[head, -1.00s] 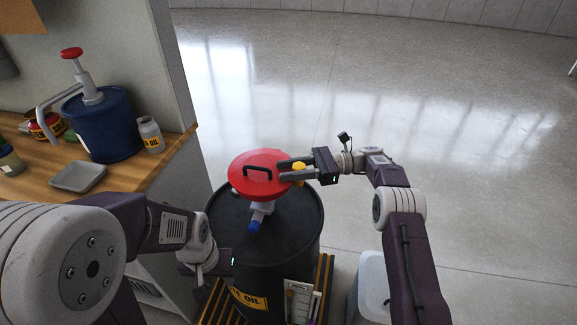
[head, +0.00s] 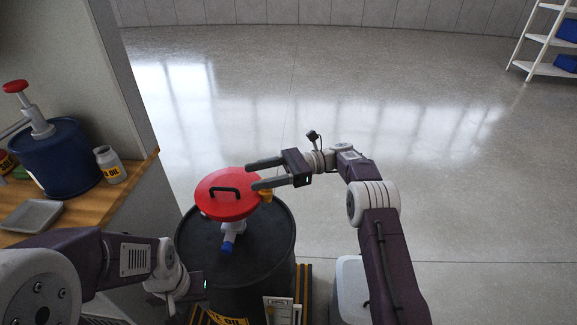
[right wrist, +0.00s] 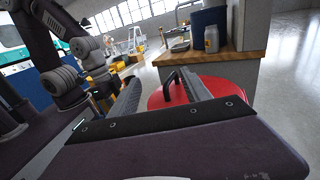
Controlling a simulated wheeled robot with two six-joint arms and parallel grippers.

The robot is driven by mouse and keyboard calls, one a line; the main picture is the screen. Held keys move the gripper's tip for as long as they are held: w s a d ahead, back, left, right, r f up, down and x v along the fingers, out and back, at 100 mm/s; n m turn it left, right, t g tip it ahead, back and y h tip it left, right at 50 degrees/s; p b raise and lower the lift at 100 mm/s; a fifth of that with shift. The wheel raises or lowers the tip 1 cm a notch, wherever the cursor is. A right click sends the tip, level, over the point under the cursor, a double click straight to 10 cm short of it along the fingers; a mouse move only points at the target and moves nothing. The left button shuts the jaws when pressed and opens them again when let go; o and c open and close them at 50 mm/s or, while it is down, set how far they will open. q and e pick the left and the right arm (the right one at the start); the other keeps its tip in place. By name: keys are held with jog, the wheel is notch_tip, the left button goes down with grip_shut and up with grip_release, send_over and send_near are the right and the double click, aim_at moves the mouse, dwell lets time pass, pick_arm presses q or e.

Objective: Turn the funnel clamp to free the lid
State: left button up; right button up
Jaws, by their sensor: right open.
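The funnel's red lid (head: 214,205), with a black handle (head: 225,190), sits over the black drum (head: 262,237). The yellow clamp (head: 266,196) is at the lid's right edge, partly hidden. A blue-ended valve (head: 228,243) sticks out below the lid. My right gripper (head: 252,174) is open and empty, its fingers above the clamp and reaching over the lid's right side. The right wrist view shows the red lid (right wrist: 224,87) beyond the open fingers; the clamp cannot be made out there. My left gripper (head: 196,285) is low beside the drum's left side, its fingers not clear.
A wooden bench (head: 128,184) at left carries a blue drum with a pump (head: 62,158), an oil bottle (head: 110,165) and a grey tray (head: 32,215). A white bin (head: 351,290) stands right of the drum. The floor behind is clear. White shelves (head: 545,42) stand far right.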

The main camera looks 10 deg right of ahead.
jog(key=s+d+r+p, duration=0.1)
jog(key=s+d+r, duration=0.4)
jog(key=d, duration=0.4)
jog(key=shift+r, duration=0.5)
jog(key=shift+a, duration=0.1)
